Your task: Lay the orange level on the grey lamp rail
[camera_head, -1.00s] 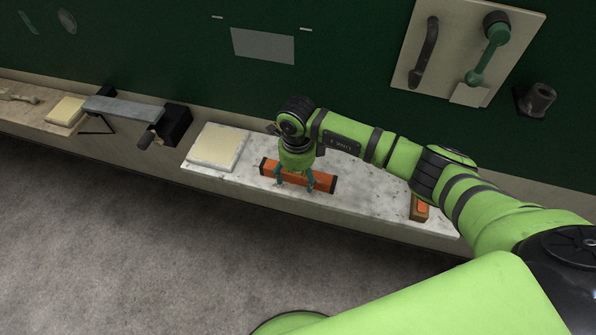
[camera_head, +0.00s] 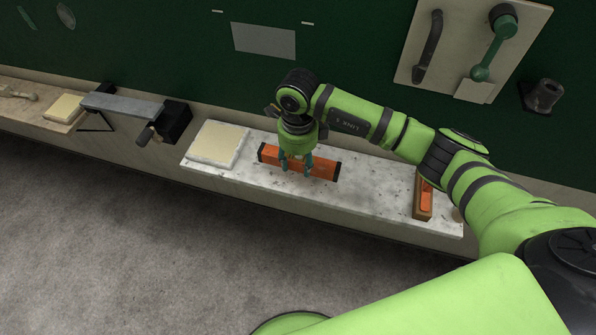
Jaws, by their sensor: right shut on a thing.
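The orange level (camera_head: 325,168), a long bar with black ends, is in the fingers of my right gripper (camera_head: 297,168). The gripper points down and is shut around the level's middle, hiding part of it. The level appears raised a little above the pale speckled slab (camera_head: 350,200); the exact gap is hard to tell. The grey lamp rail (camera_head: 122,106) is a flat grey bar to the left, between dark supports, with nothing on its top. My left gripper is out of view.
A cream pad (camera_head: 216,145) lies on the slab's left end. A wooden box with an orange thing (camera_head: 424,195) stands at its right end. A black block with a handle (camera_head: 172,124) adjoins the rail's right end. The green wall rises behind.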

